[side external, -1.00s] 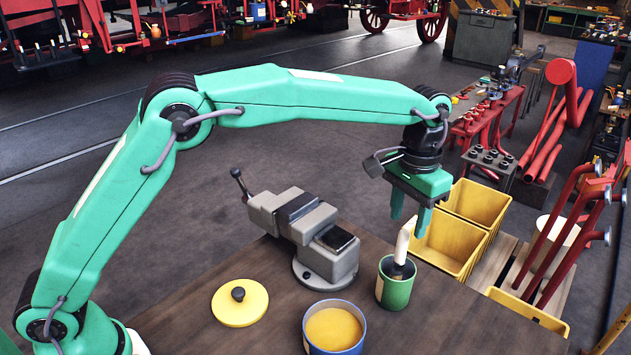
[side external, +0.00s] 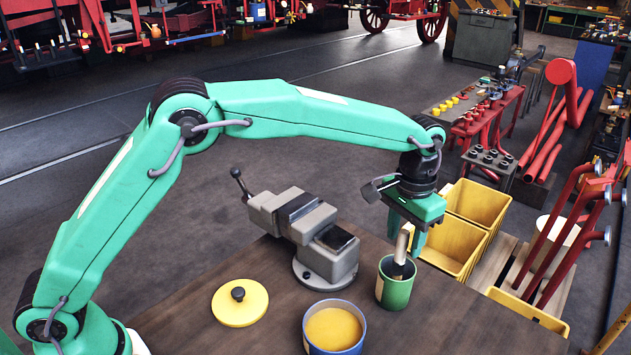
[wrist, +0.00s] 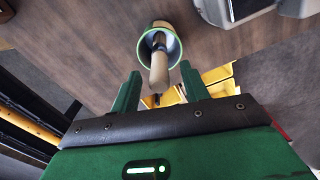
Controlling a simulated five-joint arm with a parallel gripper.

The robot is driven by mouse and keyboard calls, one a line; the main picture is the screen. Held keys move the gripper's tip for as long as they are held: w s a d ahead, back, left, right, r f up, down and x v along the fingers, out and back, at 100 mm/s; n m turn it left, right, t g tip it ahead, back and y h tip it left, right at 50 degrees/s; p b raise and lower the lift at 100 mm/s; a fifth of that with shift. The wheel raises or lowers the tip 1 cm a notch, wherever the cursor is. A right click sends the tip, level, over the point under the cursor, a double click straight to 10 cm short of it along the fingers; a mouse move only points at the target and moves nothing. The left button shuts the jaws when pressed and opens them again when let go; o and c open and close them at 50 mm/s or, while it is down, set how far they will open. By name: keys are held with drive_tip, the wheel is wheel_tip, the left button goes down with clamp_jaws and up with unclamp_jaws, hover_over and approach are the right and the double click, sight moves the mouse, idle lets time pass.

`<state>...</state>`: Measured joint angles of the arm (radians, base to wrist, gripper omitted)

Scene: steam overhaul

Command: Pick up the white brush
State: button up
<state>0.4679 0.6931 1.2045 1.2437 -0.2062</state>
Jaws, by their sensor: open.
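The white brush (side external: 401,246) stands handle-up, slightly tilted, in a green cup (side external: 394,291) near the table's right edge. Its lower end is hidden inside the cup. My gripper (side external: 405,235) is open above the cup, with its fingers around the height of the upper handle. In the wrist view the brush handle (wrist: 159,70) points toward the gap between my two open fingers (wrist: 161,92), and the cup (wrist: 172,42) lies beyond the fingertips. I cannot tell whether a finger touches the handle.
A grey vise (side external: 318,240) stands left of the cup. A tin of yellow paste (side external: 335,329) and a yellow lid (side external: 240,303) are on the table (side external: 440,325). Yellow bins (side external: 455,245) stand beyond the table edge, behind my gripper.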

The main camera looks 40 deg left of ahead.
sight(402, 247)
drive_tip(key=shift+f, duration=1.55)
drive_tip(key=shift+c, duration=0.3)
clamp_jaws()
